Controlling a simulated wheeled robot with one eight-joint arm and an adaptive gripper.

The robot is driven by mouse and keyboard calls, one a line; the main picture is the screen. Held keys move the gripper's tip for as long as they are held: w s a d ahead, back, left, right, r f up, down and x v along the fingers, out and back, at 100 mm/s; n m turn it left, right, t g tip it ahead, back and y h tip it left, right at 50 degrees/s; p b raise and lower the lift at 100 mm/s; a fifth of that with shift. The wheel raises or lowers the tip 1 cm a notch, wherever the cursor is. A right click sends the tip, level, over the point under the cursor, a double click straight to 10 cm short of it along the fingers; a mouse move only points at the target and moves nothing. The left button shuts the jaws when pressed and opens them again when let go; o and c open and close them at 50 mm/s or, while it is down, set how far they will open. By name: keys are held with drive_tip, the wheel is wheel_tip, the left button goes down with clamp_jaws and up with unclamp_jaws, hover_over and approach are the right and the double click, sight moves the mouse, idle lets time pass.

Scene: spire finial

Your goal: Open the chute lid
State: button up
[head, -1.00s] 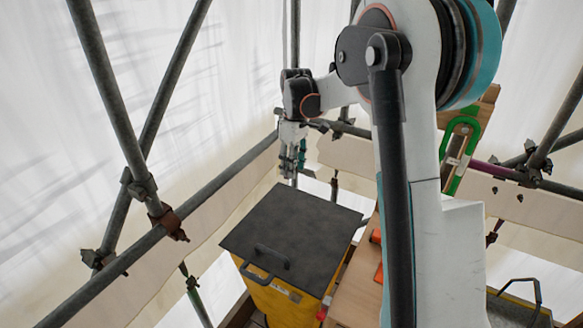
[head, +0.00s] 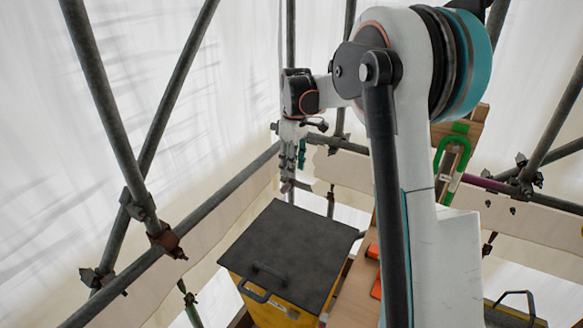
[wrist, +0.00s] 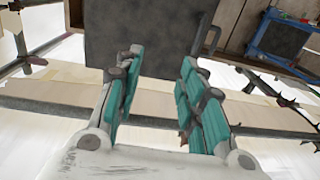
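The chute lid (head: 290,240) is a flat dark grey square panel lying shut on top of a yellow chute box (head: 276,313). A black bar handle (head: 262,281) stands on its near edge. In the wrist view the dark lid (wrist: 140,40) fills the top middle, with its handle (wrist: 207,38) at its right edge. My gripper (head: 291,180) is beyond the lid's far edge and above it, pointing down. In the wrist view its two teal-padded fingers (wrist: 152,75) are apart with nothing between them. The gripper does not touch the lid or handle.
Scaffold tubes (head: 170,255) run along the left and back, close to my gripper. A wooden board (head: 352,290) with orange items stands right of the chute. A green clamp-like frame (head: 452,160) is at the right. A blue-edged tray (wrist: 284,40) shows in the wrist view.

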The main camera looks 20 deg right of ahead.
sight(270, 270)
drive_tip(key=shift+w+d+r+p, duration=0.2)
drive_tip(key=shift+r+p, duration=0.1)
drive_tip(key=shift+r, duration=0.3)
drive_tip(key=shift+w+d+r+p, duration=0.1)
drive_tip(key=shift+d+r+p, duration=0.15)
drive_tip(key=shift+r, duration=0.35)
drive_tip(key=shift+s+a, duration=0.1)
